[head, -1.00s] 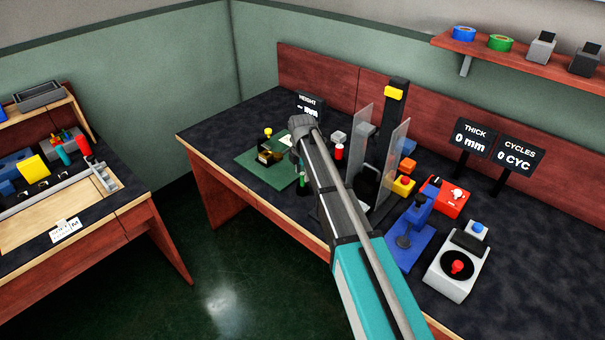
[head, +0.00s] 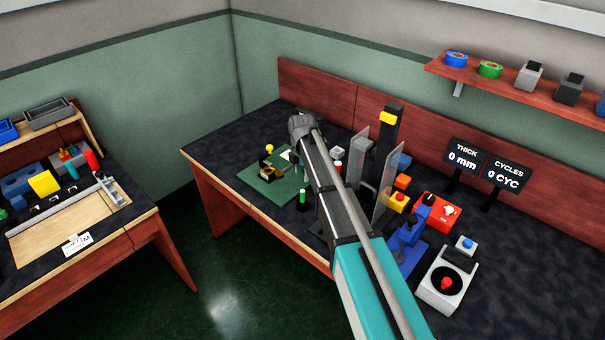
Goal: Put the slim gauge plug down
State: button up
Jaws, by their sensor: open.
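My arm reaches from the lower right up over the right-hand bench, and its far joint is above the green board (head: 262,186). My gripper's jaws are hidden behind the arm. A slim green upright piece with a dark base (head: 302,197) stands on the bench by the board's right corner, apart from the visible arm. I cannot tell whether it is the slim gauge plug. A small gold and dark block (head: 265,166) sits on the board, with a yellow-topped piece (head: 269,149) behind it.
Right of my arm stand a tall dark column (head: 387,140) with clear panels, a blue press (head: 403,240), a red box (head: 437,211) and a white unit (head: 446,283) with a red knob. A second bench (head: 140,208) is at left, with floor between. The bench's left back is clear.

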jog(key=shift+r+p, duration=0.55)
jog(key=shift+r, duration=0.3)
